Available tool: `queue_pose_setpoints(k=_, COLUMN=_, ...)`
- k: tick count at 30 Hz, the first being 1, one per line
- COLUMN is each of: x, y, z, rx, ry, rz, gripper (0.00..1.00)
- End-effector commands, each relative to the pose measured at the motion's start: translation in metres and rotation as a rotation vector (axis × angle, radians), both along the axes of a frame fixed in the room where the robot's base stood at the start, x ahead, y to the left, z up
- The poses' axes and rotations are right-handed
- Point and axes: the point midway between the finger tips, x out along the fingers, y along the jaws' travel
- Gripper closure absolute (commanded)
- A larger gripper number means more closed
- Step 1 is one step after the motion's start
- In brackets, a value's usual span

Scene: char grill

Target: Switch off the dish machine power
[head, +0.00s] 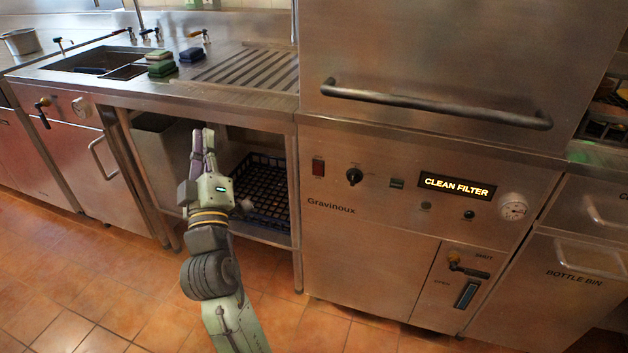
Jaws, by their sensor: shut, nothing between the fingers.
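The dish machine (340,255) is a steel unit at centre right, with a hood and a long handle (435,104) above. Its front panel carries a red rocker switch (318,167) at the left end, a black knob (354,176), a small dark rocker (397,183) and a lit display (457,186) reading CLEAN FILTER. The switch position is too small to tell. My gripper (203,135) is shut and empty, pointing up and away in front of the open shelf under the counter, left of the panel and apart from it.
A black crate (262,202) stands on the shelf under the sink counter (205,95). Sponges (161,67) lie beside the sink (100,62). A gauge (513,207) and a lower lever (455,258) stick out at the machine's right. The tiled floor in front is clear.

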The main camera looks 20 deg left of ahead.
Motion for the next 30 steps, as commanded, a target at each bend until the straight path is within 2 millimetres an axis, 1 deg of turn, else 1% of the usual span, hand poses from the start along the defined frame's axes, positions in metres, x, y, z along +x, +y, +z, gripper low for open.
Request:
queue_pose_setpoints(k=1, x=0.020, y=-0.012, z=-0.043, rx=-0.109, ry=0.033, rz=-0.108, gripper=1.00)
queue_pose_setpoints(k=2, x=0.030, y=-0.021, z=-0.064, rx=-0.173, ry=0.046, rz=-0.174, gripper=1.00)
queue_pose_setpoints(k=3, x=0.042, y=-0.034, z=-0.090, rx=-0.258, ry=0.064, rz=-0.257, gripper=1.00)
queue_pose_setpoints(k=5, x=0.056, y=-0.055, z=-0.125, rx=-0.378, ry=0.087, rz=-0.370, gripper=1.00)
queue_pose_setpoints(k=6, x=0.062, y=-0.068, z=-0.145, rx=-0.451, ry=0.099, rz=-0.435, gripper=1.00)
queue_pose_setpoints(k=9, x=0.072, y=-0.099, z=-0.184, rx=-0.603, ry=0.122, rz=-0.568, gripper=1.00)
queue_pose_setpoints(k=10, x=0.074, y=-0.106, z=-0.192, rx=-0.638, ry=0.127, rz=-0.599, gripper=1.00)
queue_pose_setpoints(k=12, x=0.076, y=-0.120, z=-0.206, rx=-0.702, ry=0.135, rz=-0.654, gripper=1.00)
queue_pose_setpoints(k=15, x=0.077, y=-0.130, z=-0.216, rx=-0.752, ry=0.139, rz=-0.694, gripper=1.00)
queue_pose_setpoints(k=18, x=0.077, y=-0.133, z=-0.217, rx=-0.763, ry=0.141, rz=-0.705, gripper=1.00)
queue_pose_setpoints(k=26, x=0.078, y=-0.132, z=-0.216, rx=-0.760, ry=0.140, rz=-0.703, gripper=1.00)
queue_pose_setpoints(k=30, x=0.087, y=-0.132, z=-0.213, rx=-0.758, ry=0.140, rz=-0.703, gripper=1.00)
